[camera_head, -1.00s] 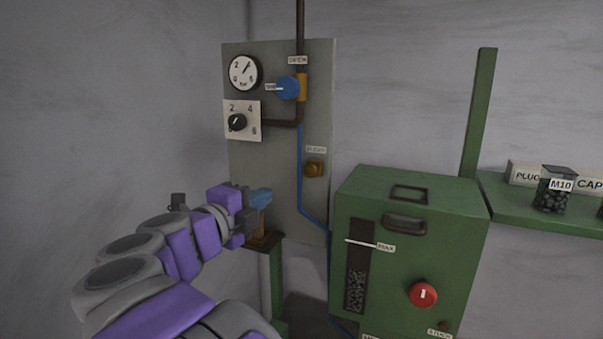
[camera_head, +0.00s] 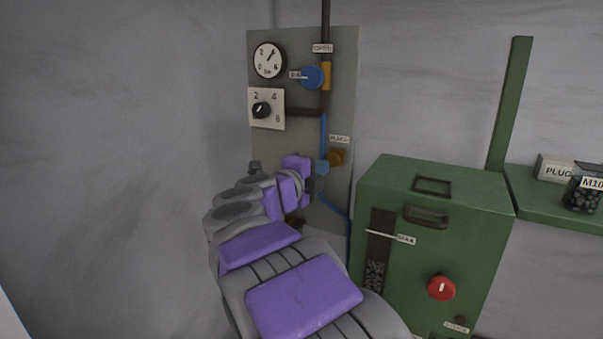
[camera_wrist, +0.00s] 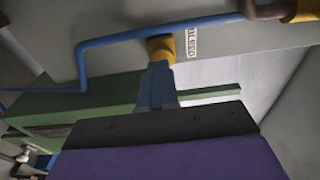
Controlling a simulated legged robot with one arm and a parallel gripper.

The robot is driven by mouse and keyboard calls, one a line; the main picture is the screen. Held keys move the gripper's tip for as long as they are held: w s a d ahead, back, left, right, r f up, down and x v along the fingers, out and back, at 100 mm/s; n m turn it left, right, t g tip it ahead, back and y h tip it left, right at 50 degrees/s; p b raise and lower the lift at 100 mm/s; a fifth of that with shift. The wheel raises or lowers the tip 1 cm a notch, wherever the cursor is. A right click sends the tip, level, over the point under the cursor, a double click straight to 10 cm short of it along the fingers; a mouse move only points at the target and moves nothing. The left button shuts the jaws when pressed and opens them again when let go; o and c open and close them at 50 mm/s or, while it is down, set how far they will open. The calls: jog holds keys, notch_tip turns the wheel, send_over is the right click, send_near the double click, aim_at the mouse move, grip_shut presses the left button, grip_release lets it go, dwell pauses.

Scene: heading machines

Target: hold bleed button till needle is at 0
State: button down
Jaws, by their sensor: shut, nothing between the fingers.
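The bleed button (camera_head: 339,157) is a small brass-yellow block under a white label on the grey panel (camera_head: 298,140). It also shows in the wrist view (camera_wrist: 160,47). My gripper (camera_head: 321,167) is shut and empty, its blue fingertips just left of the button. In the wrist view the fingertips (camera_wrist: 156,82) line up with the button's end; whether they touch or press it I cannot tell. The round white gauge (camera_head: 268,60) is at the panel's upper left. Its needle points up and right, toward the 4 side, away from 0.
A blue-handled valve (camera_head: 312,77) and a black selector knob (camera_head: 262,110) sit above on the panel. A blue hose runs down beside the button. A green machine (camera_head: 440,195) with a red knob (camera_head: 441,287) stands to the right. A green shelf (camera_head: 540,205) holds a jar.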

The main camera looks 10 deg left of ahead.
aim_at(331, 159)
jog(key=shift+a+x, duration=0.2)
jog(key=shift+x, duration=0.9)
jog(key=shift+p+x, duration=0.4)
jog(key=shift+x, duration=0.45)
jog(key=shift+d+r, duration=0.25)
